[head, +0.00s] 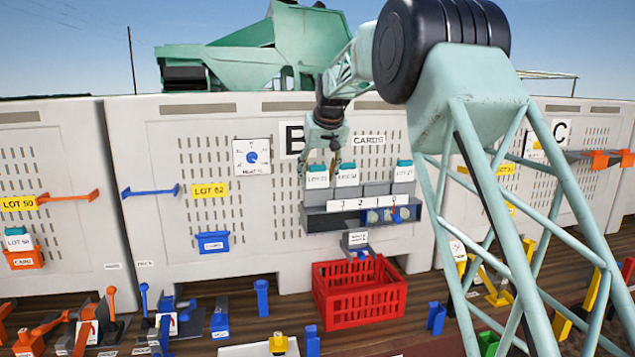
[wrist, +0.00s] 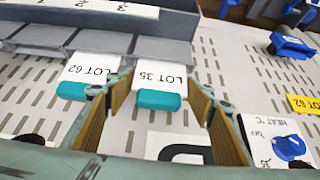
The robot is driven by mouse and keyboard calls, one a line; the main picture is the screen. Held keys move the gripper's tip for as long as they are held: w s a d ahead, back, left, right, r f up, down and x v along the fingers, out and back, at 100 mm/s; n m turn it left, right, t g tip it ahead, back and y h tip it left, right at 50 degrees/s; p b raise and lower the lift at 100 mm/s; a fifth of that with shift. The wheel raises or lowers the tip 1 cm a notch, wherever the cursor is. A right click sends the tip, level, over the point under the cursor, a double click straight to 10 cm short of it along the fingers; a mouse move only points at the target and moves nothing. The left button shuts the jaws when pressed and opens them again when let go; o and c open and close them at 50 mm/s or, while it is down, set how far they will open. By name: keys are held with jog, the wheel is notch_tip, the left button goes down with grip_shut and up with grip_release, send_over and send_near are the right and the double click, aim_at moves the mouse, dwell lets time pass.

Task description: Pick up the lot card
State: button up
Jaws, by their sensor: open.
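Three white lot cards with teal tops stand in the grey card rack on bin B in the head view. The leftmost card, LOT 35 (head: 317,181), lies between my finger tips in the picture; it also shows in the wrist view (wrist: 161,84). The LOT 62 card (head: 347,178) is just right of it, and appears left of it in the wrist view (wrist: 92,72). A third card (head: 404,173) stands further right. My gripper (head: 319,170) is open, pointing down, with one finger on each side of LOT 35. Contact cannot be told.
The left finger in the wrist view is close to the LOT 62 card. A shelf (head: 350,220) with numbered labels juts out below the cards. A heat dial (head: 252,157) is on the wall at left. A red crate (head: 360,295) stands below.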

dwell(0.4)
jog(key=c, duration=0.5)
jog(key=shift+r, duration=5)
